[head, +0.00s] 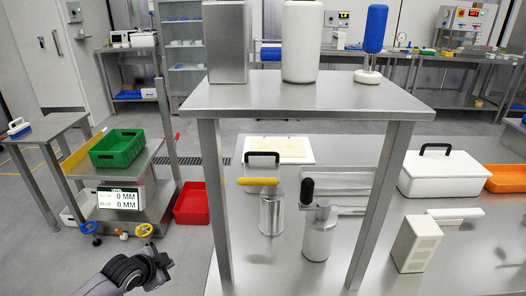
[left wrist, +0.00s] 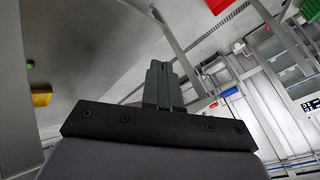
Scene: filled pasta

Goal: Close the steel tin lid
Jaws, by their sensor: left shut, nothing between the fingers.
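I cannot tell for sure which thing is the steel tin, and no open lid can be made out. A tall steel box (head: 228,45) stands upright on the raised steel shelf. A steel cylinder (head: 271,216) with a yellow handle stands below it on the bench, left of a pale can (head: 318,236) with a black handle. My left gripper (head: 157,258) is at the lower left in the head view, left of the bench and apart from these things. In the left wrist view its fingers (left wrist: 160,82) are together and empty. My right gripper is not in view.
The raised shelf (head: 300,98) and its legs stand over the bench. A white case (head: 440,177) and a pale vented box (head: 413,245) stand at the right. A cart with a green crate (head: 118,149) and a red bin (head: 191,204) stand left. Floor beside the bench is open.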

